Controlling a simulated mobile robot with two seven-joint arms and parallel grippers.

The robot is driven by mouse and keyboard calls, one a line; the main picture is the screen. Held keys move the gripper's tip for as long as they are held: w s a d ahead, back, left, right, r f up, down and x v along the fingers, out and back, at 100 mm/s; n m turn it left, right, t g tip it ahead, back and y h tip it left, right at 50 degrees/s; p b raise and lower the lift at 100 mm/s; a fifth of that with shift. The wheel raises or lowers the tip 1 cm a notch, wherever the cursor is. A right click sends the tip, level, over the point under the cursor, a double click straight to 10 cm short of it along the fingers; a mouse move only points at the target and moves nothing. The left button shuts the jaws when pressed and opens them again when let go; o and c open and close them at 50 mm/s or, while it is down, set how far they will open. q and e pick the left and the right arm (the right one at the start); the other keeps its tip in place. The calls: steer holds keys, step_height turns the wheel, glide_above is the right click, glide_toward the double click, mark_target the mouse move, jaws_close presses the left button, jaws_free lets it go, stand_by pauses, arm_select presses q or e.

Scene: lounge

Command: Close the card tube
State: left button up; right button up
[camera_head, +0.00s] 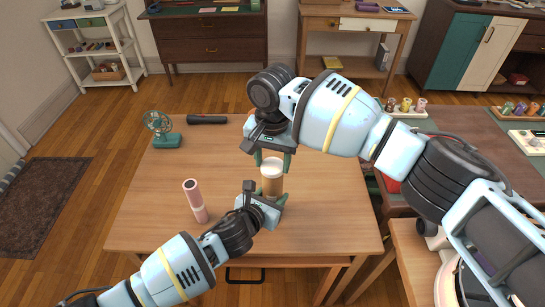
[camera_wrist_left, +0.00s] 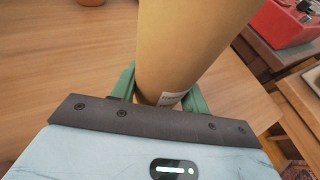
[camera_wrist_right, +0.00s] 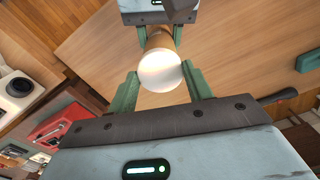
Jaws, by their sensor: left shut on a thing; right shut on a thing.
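The brown card tube (camera_head: 271,187) stands upright on the wooden table, between my two grippers. My left gripper (camera_head: 270,198) is shut around its lower part. In the left wrist view the brown tube (camera_wrist_left: 190,45) rises between the green fingers, with a small white label near its base. A white cap (camera_head: 271,166) is at the tube's top. My right gripper (camera_head: 273,160) comes from above and is shut on the cap; its round white top (camera_wrist_right: 160,70) lies between the fingers in the right wrist view. Whether the cap is fully seated cannot be told.
A pink cylinder (camera_head: 195,201) stands left of the tube on the table (camera_head: 320,205). A green fan (camera_head: 162,130) and a dark flashlight-like object (camera_head: 207,119) are at the back left. A side table with spools (camera_head: 405,105) is at the right. The table's left middle is clear.

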steer(key=shift+f, duration=0.3)
steer(key=o, duration=1)
steer(key=shift+o, duration=0.2)
steer(key=shift+r, duration=0.1)
step_height(320, 180, up, 12)
arm_select(q)
steer(key=o, duration=1.5)
steer(key=shift+c, duration=0.2)
